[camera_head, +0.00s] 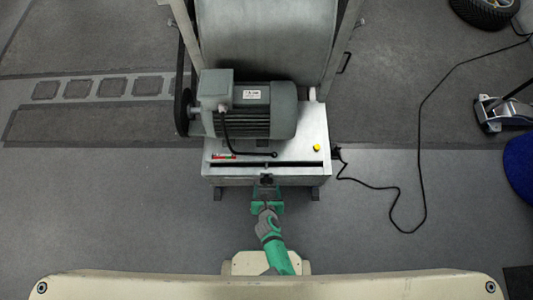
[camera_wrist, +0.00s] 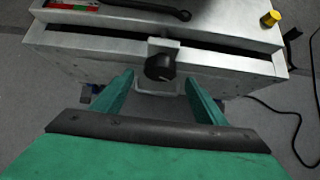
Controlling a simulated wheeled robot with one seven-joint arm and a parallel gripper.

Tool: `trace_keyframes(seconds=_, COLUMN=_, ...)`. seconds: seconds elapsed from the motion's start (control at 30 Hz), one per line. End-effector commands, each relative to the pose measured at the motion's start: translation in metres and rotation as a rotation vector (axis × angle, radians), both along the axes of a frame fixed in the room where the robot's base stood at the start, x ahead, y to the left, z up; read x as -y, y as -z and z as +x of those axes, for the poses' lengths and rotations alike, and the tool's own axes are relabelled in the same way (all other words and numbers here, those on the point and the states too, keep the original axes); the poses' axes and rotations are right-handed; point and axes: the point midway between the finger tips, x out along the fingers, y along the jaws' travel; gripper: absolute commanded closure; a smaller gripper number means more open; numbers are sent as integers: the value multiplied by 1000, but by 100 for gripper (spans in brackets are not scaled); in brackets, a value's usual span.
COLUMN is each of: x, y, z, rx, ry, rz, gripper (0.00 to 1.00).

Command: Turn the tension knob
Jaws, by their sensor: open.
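The tension knob is a small black round knob (camera_wrist: 160,67) on a grey metal bracket (camera_wrist: 164,46) at the front of the machine, seen in the wrist view. In the head view the knob shows as a small dark spot (camera_head: 267,180) at the machine's front edge. My green gripper (camera_wrist: 158,88) is open in the wrist view, with one finger on each side below the knob. No contact with the knob shows. My gripper also shows in the head view (camera_head: 267,196), just in front of the machine.
The grey machine housing (camera_head: 292,172) carries a motor (camera_head: 265,110), a black lever (camera_wrist: 155,8) and a yellow button (camera_wrist: 270,18). A black cable (camera_head: 424,130) lies on the floor to the right. Floor at the left is clear.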

Motion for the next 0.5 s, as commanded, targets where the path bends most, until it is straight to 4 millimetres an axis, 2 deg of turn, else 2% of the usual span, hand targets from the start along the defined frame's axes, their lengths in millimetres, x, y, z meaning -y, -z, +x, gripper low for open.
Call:
trace_keyframes(seconds=0.23, x=-1, y=27, z=29, rx=1, ry=4, rz=2, gripper=34)
trace_keyframes(seconds=0.5, x=-1, y=43, z=43, rx=1, ry=2, rz=2, gripper=34)
